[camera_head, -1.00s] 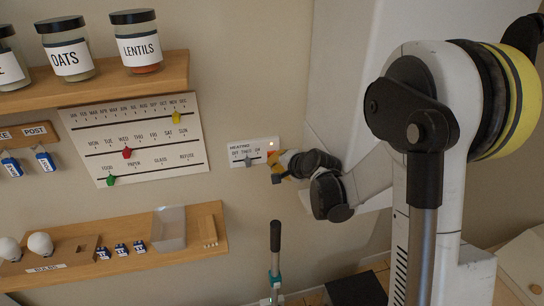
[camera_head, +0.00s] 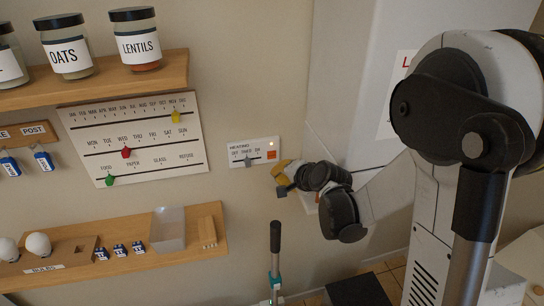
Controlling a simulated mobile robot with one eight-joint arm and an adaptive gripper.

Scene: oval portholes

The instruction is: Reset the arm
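My gripper (camera_head: 283,184) shows in the head view at the end of my arm, in front of the wall just below and right of the small heating panel (camera_head: 254,152). It looks small, with yellow and dark parts, and it appears apart from the panel. I cannot tell whether its fingers are open or shut, and no held object shows. The panel carries a grey slider (camera_head: 248,161), an orange square (camera_head: 271,155) and a small lit spot. My arm reaches in from the right, bent at its large joint.
A calendar board (camera_head: 136,137) with coloured markers hangs left of the panel. An upper shelf (camera_head: 100,85) holds labelled jars. A lower shelf (camera_head: 212,236) holds bulbs, tags and a clear bin (camera_head: 168,229). A dark-topped upright handle (camera_head: 275,238) stands below my gripper. A pale cabinet is behind my arm.

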